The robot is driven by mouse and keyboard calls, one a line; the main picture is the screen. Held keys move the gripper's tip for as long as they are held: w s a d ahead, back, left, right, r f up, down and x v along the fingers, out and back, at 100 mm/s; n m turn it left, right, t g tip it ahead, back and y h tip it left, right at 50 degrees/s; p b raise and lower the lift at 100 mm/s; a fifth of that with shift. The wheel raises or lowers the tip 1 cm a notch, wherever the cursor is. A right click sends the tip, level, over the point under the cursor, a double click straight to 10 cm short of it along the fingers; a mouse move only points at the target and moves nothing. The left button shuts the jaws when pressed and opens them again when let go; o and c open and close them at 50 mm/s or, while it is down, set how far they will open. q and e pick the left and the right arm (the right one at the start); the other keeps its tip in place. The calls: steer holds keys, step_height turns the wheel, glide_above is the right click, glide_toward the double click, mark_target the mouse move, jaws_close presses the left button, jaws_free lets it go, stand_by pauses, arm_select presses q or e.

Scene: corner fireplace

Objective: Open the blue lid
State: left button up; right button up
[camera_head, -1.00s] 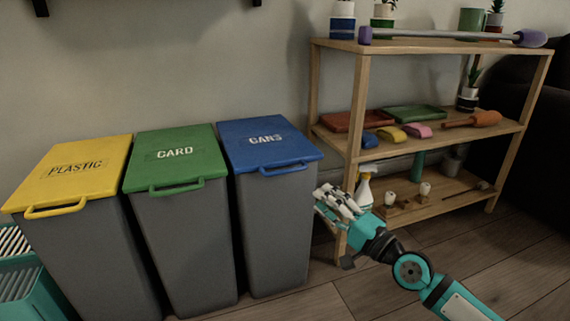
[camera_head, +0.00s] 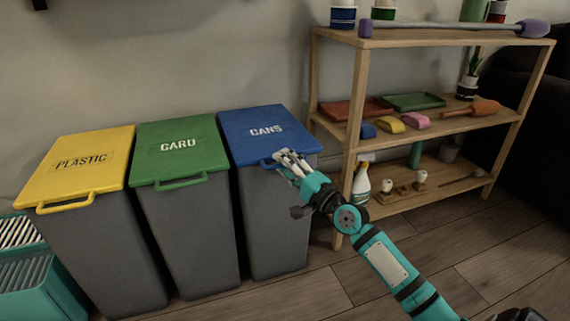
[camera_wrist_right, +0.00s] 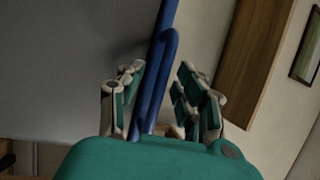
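The blue lid (camera_head: 252,130) marked CANS lies closed on the rightmost grey bin (camera_head: 272,220). My right gripper (camera_head: 282,158) is at the front edge of this lid, by its handle, which it partly hides in the head view. In the right wrist view the blue handle (camera_wrist_right: 168,70) stands between the two sets of fingers of my right gripper (camera_wrist_right: 165,105). The fingers are spread apart, with a gap on the right side of the handle; contact on the left side is unclear. My left gripper is not in view.
A green-lidded CARD bin (camera_head: 180,148) and a yellow-lidded PLASTIC bin (camera_head: 80,165) stand to the left. A wooden shelf (camera_head: 335,150) with a spray bottle (camera_head: 361,185) and tools stands close on the right. Teal crates (camera_head: 35,285) are at lower left.

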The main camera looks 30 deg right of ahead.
jaws_close()
stand_by(0.4)
steer(key=shift+r, duration=0.1)
